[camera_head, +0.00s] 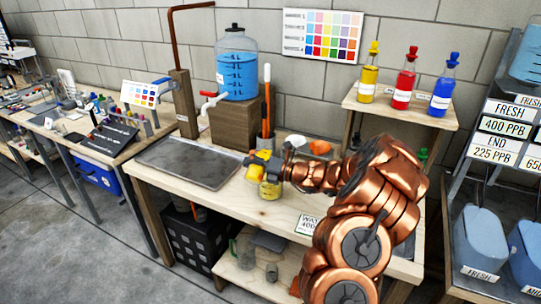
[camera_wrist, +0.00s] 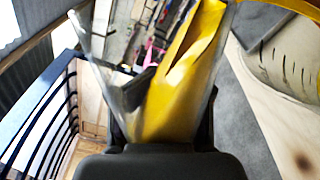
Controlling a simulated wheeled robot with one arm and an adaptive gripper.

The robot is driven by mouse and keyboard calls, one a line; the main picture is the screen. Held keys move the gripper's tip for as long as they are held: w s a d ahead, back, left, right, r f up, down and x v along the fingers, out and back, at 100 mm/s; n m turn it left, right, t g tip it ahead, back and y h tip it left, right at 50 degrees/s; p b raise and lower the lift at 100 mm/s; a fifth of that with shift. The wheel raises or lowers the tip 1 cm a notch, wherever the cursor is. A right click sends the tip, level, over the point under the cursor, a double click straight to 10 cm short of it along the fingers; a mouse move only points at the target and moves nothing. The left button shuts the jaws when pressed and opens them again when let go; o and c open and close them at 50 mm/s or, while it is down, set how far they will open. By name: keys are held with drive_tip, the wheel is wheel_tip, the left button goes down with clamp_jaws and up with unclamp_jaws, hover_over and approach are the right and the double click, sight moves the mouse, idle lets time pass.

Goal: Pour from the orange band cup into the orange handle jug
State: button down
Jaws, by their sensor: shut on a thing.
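My gripper (camera_head: 277,170) is over the wooden bench, shut on a clear vessel with a yellow part (camera_wrist: 183,85), which stands between the dark fingers in the wrist view. In the head view yellow (camera_head: 256,165) shows at the gripper's end, with a small clear and yellow vessel (camera_head: 270,189) just below; the two overlap. A pale rounded vessel with dark marks (camera_wrist: 285,62) is at the right of the wrist view. An orange item (camera_head: 320,147) lies behind my arm. I cannot tell which vessel is the orange band cup or the orange handle jug.
A dark metal tray (camera_head: 188,163) lies left on the bench. A blue-water jug (camera_head: 237,68) stands on a wooden block (camera_head: 237,124) behind. Yellow, red and blue bottles (camera_head: 403,82) stand on a raised shelf. A clear jug (camera_head: 243,246) is on the lower shelf.

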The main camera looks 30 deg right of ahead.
drive_tip(key=shift+m, duration=0.5)
idle(0.8)
wheel_tip(320, 180, down, 8)
drive_tip(key=s+a+n+b, duration=0.1)
drive_tip(key=n+b, duration=1.2)
drive_tip(key=b, duration=0.3)
drive_tip(key=shift+a, duration=0.35)
drive_tip(key=shift+s, duration=0.15)
